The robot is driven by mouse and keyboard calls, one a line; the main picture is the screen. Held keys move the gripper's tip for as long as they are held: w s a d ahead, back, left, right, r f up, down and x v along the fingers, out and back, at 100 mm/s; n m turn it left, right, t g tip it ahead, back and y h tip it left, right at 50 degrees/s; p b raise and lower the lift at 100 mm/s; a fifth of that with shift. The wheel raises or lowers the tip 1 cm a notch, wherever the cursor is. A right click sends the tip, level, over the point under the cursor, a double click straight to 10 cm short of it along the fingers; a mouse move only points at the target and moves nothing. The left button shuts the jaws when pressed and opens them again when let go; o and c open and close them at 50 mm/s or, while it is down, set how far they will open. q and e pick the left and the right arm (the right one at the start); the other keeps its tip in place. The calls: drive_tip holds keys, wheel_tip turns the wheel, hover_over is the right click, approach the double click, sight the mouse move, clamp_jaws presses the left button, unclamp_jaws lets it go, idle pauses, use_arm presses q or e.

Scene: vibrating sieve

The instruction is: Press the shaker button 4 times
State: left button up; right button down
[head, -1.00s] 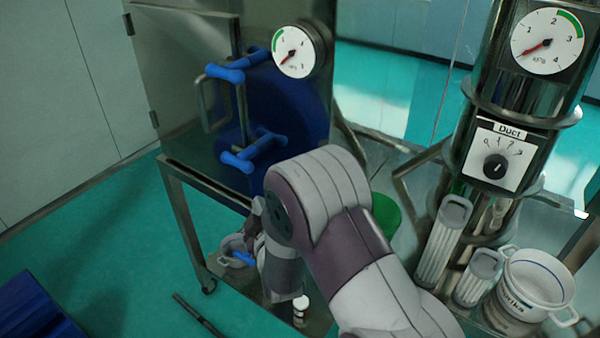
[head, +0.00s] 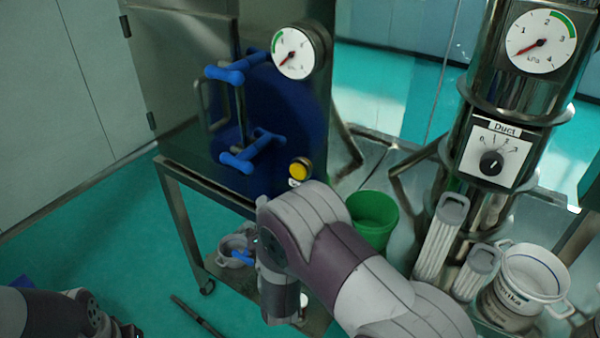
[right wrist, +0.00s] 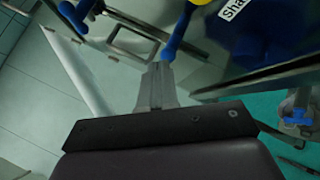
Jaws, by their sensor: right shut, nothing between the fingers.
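The shaker button is a round yellow button (head: 299,170) on the front of the steel cabinet, below the small gauge. A white label sits under it, partly covered by my right arm. In the right wrist view, part of the yellow button (right wrist: 200,2) shows at the top edge beside a label (right wrist: 233,8) reading "sha…". My right gripper (right wrist: 158,76) is shut and empty, its fingertips apart from the button in that picture. In the head view my right arm hides the fingertips. Part of my left arm shows at the lower left; its gripper is not visible.
The cabinet has blue handles (head: 252,150) and a gauge (head: 298,53). A green bucket (head: 372,218) stands behind my right arm. A pot (head: 232,250) sits on the lower shelf.

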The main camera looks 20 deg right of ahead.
sight(298, 171)
drive_tip(key=w+d, duration=0.5)
drive_tip(key=d, duration=0.2)
drive_tip(key=shift+w+b, duration=0.2)
drive_tip(key=shift+b, duration=0.2)
idle(1.9)
drive_tip(key=shift+w+d, duration=0.25)
drive_tip(key=shift+d, duration=0.1)
